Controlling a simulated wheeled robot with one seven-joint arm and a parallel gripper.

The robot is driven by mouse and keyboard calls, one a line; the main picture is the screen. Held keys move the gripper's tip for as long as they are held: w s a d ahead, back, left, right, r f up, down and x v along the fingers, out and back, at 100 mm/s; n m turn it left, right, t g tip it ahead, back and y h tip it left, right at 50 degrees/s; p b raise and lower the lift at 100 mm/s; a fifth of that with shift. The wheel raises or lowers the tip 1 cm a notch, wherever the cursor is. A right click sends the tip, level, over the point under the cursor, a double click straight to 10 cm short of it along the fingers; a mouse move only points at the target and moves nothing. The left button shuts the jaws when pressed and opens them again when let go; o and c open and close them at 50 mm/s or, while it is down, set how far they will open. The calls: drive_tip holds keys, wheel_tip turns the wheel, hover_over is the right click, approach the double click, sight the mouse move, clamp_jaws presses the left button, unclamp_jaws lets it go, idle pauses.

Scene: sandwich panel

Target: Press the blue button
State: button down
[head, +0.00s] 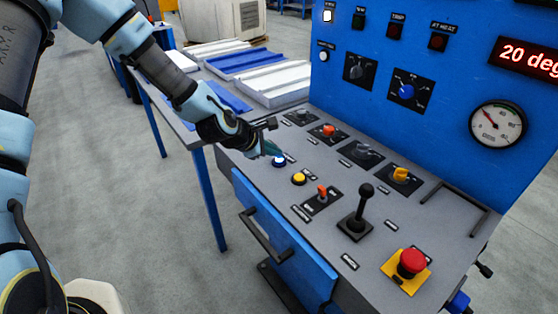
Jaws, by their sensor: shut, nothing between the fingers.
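The blue button (279,161) is a small round push button with a pale rim on the grey sloping control desk (330,255), near its left front edge. My gripper (275,149) is shut and empty, its teal fingertips just above and behind the blue button in the picture. Whether the tips touch the button, and whether it is pressed in, I cannot tell. A yellow button (299,179) sits just right of and nearer than the blue one.
A red-orange knob (328,131), an orange switch (323,192), a black lever (361,208) and a red emergency stop (411,263) stand on the desk. The blue upright panel (455,95) rises behind. A table with white and blue panels (240,61) stands at the left.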

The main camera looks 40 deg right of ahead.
sight(275, 161)
drive_tip(key=shift+f, duration=0.45)
idle(0.6)
drive_tip(key=shift+r, duration=0.1)
drive_tip(key=shift+r+p, duration=0.45)
drive_tip(key=shift+r, duration=0.3)
wheel_tip(275, 161, up, 5)
drive_tip(key=p, duration=0.4)
idle(0.9)
